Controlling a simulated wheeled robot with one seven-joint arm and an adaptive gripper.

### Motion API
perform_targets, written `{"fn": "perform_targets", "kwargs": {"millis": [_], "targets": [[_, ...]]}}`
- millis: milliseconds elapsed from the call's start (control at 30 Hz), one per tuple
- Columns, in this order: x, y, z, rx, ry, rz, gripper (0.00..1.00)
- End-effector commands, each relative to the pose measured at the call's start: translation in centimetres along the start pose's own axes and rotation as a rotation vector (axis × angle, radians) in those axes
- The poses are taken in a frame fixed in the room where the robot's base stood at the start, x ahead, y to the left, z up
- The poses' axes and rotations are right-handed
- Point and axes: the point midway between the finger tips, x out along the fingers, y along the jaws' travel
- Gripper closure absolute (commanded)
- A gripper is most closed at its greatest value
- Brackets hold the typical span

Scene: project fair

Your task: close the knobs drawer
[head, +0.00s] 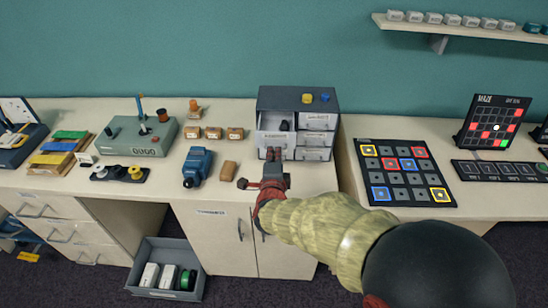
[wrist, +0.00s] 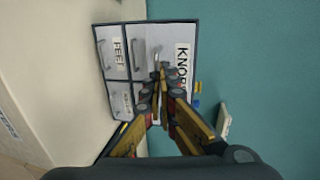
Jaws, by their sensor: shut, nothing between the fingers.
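The small dark grey drawer cabinet (head: 322,101) stands on the counter against the wall. Its upper left drawer (head: 266,141) is pulled out, and a dark object (head: 284,125) shows inside it. In the wrist view, which is turned sideways, this drawer's white front (wrist: 178,38) carries a label reading "KNOB", partly hidden. My gripper (head: 274,154) is shut and empty in front of the cabinet's left column. In the wrist view its fingertips (wrist: 161,72) are at the knobs front, close to its metal handle (wrist: 156,56). I cannot tell whether they touch.
The feet drawer (wrist: 112,62) and the right-column drawers (head: 316,138) look shut. A yellow knob (head: 307,98) and a blue knob (head: 325,97) sit on the cabinet. A blue tool (head: 197,166) and a tan block (head: 228,170) lie left of my gripper.

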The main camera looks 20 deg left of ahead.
Motion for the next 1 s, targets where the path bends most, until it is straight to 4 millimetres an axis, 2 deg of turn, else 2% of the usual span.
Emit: {"fn": "perform_targets", "kwargs": {"millis": [233, 333, 700, 833, 1000], "targets": [[0.0, 0.0, 0.0, 0.000, 0.000, 0.000, 1.00], [0.8, 0.0, -0.1, 0.001, 0.002, 0.000, 1.00], [9.4, -1.7, -0.3, 0.001, 0.002, 0.000, 1.00], [10.9, -2.2, -0.3, 0.001, 0.001, 0.000, 1.00], [11.5, -2.5, -0.3, 0.000, 0.001, 0.000, 1.00]]}}
